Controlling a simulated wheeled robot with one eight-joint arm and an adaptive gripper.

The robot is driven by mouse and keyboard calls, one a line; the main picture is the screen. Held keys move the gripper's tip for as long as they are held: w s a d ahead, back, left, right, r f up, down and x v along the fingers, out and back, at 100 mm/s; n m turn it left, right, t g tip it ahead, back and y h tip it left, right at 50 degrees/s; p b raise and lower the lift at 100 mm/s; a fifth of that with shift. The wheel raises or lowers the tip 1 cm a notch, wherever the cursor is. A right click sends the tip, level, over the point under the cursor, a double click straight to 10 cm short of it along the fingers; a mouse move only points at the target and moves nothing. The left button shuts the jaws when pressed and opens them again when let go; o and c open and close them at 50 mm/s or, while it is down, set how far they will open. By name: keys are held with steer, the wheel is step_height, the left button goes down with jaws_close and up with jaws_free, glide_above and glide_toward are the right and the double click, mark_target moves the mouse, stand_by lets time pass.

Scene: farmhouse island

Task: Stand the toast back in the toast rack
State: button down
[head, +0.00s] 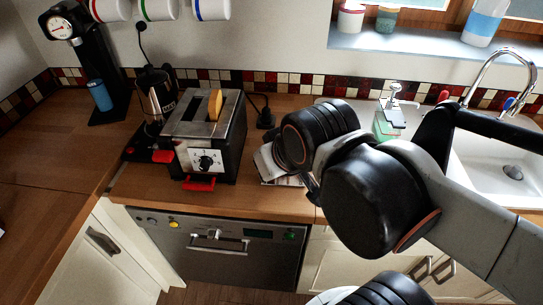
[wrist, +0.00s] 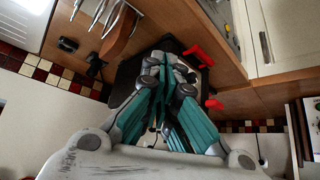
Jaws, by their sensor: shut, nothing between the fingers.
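A toast slice (head: 215,104) stands upright in a slot of the black and steel toaster (head: 232,137), its upper part showing above the top. A pale slatted thing (head: 266,164), which looks like the toast rack, is on the counter right of the toaster, partly hidden by my arm. In the wrist view the rack (wrist: 98,12) shows pale wires at the upper left, with a brown slab beside it that I cannot identify surely. My gripper (wrist: 168,68) is shut and empty, its fingers in front of the toaster. In the head view my arm hides the gripper.
A kettle (head: 157,98) stands close left of the toaster. Red levers (wrist: 198,55) project from the toaster's front. A sink and tap (head: 497,65) are at the right.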

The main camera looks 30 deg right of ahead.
steer(key=c, duration=2.3)
jaws_free()
steer(key=o, duration=0.5)
steer(key=shift+w+r, duration=0.1)
steer(key=shift+r, duration=0.1)
steer(key=o, duration=0.4)
steer(key=w+r+m+g+p, duration=0.1)
steer(key=w+r+p, duration=0.4)
steer(key=r, duration=0.2)
steer(key=shift+p, duration=0.35)
step_height(320, 180, up, 6)
steer(key=r+m+g+p, duration=0.1)
steer(key=m+g+p, duration=0.45)
steer(key=p, duration=1.45)
glide_above(214, 95)
steer(key=shift+n+g, duration=0.35)
steer(key=f, duration=0.9)
steer(key=shift+s+f, duration=0.1)
steer(key=shift+s, duration=0.2)
steer(key=f, duration=0.4)
steer(key=shift+w+f+p, duration=0.2)
steer(key=shift+w+p, duration=0.2)
steer(key=shift+f, duration=0.35)
